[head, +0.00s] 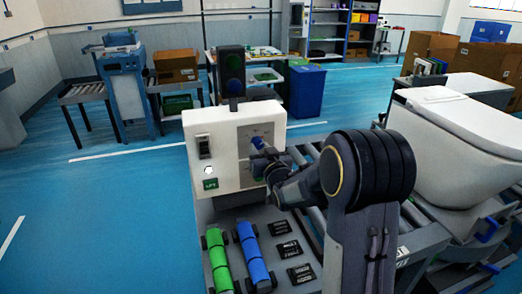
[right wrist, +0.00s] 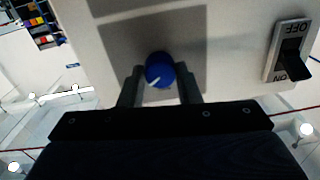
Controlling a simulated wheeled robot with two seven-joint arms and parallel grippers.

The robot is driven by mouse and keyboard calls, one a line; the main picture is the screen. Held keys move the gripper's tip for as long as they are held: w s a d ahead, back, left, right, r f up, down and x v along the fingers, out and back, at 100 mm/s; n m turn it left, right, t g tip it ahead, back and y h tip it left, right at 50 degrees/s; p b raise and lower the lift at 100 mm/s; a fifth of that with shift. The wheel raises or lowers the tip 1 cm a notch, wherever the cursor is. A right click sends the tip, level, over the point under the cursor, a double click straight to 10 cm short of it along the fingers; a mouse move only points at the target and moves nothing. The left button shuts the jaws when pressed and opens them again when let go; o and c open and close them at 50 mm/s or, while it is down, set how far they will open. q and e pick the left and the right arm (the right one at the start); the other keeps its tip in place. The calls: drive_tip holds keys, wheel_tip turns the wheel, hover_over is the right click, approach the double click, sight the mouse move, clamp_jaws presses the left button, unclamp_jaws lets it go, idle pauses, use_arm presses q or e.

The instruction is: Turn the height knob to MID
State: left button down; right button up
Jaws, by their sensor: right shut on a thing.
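The height knob is a round blue knob (head: 257,142) on a grey plate (head: 246,131) on the front of a white control box (head: 225,120). In the right wrist view the knob (right wrist: 159,68) has a white pointer mark toward the lower left of that picture. My right gripper (head: 264,151) reaches the panel from the right. In the right wrist view its fingers (right wrist: 159,88) stand on both sides of the knob, shut on it. The plate's markings are too small to read. My left gripper is out of view.
A rocker switch (head: 204,147) marked ON and OFF sits beside the knob plate; it also shows in the right wrist view (right wrist: 290,50). A green label (head: 210,184) is below it. Green (head: 218,262) and blue (head: 254,256) cylinders lie below the box. A white toilet (head: 450,150) stands right.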

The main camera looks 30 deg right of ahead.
drive_tip(key=shift+c, duration=0.4)
drive_tip(key=shift+f+n+b, duration=0.15)
drive_tip(key=shift+n+b, duration=0.8)
drive_tip(key=shift+n, duration=0.05)
drive_tip(key=n+b, duration=0.1)
drive_tip(key=n, duration=0.1)
drive_tip(key=shift+n+b, duration=0.75)
drive_tip(key=shift+n, duration=0.75)
drive_tip(key=shift+d+r+n, duration=0.1)
drive_tip(key=shift+r+n, duration=0.1)
drive_tip(key=shift+n, duration=1.6)
drive_tip(key=o, duration=1)
drive_tip(key=shift+c, duration=0.2)
drive_tip(key=shift+s, duration=0.1)
